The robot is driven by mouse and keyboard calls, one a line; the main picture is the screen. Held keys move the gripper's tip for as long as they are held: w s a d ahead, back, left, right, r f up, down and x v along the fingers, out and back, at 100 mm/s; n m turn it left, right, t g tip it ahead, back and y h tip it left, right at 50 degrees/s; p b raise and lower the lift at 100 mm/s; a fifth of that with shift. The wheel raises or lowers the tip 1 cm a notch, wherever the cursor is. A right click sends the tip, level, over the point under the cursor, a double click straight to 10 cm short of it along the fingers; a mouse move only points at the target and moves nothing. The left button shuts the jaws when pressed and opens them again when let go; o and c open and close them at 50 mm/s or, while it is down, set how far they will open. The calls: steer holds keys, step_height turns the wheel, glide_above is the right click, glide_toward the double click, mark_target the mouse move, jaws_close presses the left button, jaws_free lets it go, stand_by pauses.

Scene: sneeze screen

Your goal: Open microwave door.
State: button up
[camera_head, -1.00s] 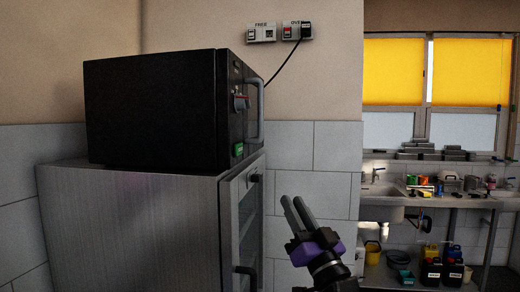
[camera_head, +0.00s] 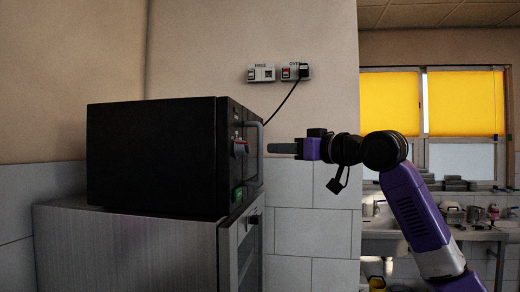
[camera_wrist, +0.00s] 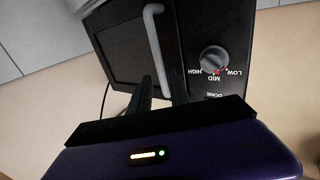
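The black microwave (camera_head: 150,155) sits on a metal cabinet, with its front facing right in the head view. Its grey bar handle (camera_head: 261,150) stands out from the front. In the wrist view the handle (camera_wrist: 154,40) runs down the door (camera_wrist: 125,50) towards my fingers. My gripper (camera_head: 270,148) is level with the handle, with its fingertips just to the right of it. In the wrist view my gripper (camera_wrist: 160,85) has its two fingers apart, with the handle's lower part in line with the gap. Contact cannot be told. The door looks shut.
The metal cabinet (camera_head: 130,250) carries the microwave. A round knob (camera_wrist: 213,60) is beside the handle on the control panel. A power cord (camera_head: 283,105) runs to the wall sockets (camera_head: 278,73). A sink counter (camera_head: 470,235) stands behind my arm at the right.

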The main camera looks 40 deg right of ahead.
mark_target(252, 124)
steer(key=w, duration=0.2)
steer(key=w+p, duration=0.1)
steer(key=w, duration=0.2)
steer(key=w+p, duration=0.1)
steer(key=w, duration=0.1)
steer(key=shift+w+a+f, duration=0.1)
steer(key=shift+w+a, duration=0.2)
jaws_close()
stand_by(1.2)
